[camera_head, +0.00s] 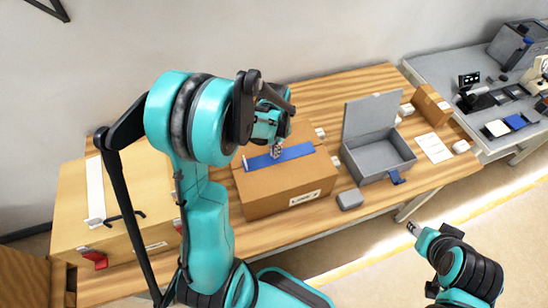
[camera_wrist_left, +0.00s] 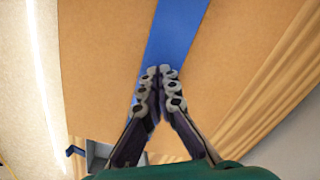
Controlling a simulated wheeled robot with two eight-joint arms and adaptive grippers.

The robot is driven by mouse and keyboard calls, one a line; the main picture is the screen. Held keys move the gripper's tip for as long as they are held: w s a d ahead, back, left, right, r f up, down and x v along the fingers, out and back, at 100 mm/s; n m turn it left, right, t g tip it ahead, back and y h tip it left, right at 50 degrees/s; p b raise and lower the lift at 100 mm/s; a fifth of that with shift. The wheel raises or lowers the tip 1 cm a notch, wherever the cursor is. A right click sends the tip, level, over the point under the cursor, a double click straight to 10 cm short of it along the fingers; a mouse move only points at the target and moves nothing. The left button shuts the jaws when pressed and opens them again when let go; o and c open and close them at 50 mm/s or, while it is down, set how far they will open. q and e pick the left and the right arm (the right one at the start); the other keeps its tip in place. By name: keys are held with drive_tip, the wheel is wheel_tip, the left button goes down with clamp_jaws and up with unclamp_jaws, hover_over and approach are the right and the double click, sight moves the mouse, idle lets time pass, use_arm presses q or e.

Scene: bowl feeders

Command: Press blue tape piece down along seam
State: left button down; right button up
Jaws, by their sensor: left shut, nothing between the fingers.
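A strip of blue tape (camera_head: 292,153) lies along the top of a closed brown cardboard box (camera_head: 288,194) at the middle of the wooden table. It also shows in the left wrist view (camera_wrist_left: 178,32), running away from the fingertips across the cardboard (camera_wrist_left: 105,60). My left gripper (camera_head: 276,151) is over the tape with its fingertips at or just above it; contact is hard to tell. In the left wrist view my left gripper (camera_wrist_left: 158,72) is shut with nothing between the fingers. My right gripper (camera_head: 411,227) is off the table's front edge at lower right; its fingers are too small to read.
A large box (camera_head: 130,205) with a white strip stands at left. An open grey box (camera_head: 378,155) stands right of the cardboard box, with a small grey block (camera_head: 350,199) in front. A small brown box (camera_head: 431,105) and a white sheet (camera_head: 433,148) lie further right.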

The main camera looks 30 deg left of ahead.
use_arm(q)
drive_tip(key=shift+f+b, duration=0.45)
drive_tip(key=shift+f, duration=0.15)
drive_tip(key=shift+s+a, duration=0.1)
drive_tip(key=shift+s, duration=0.05)
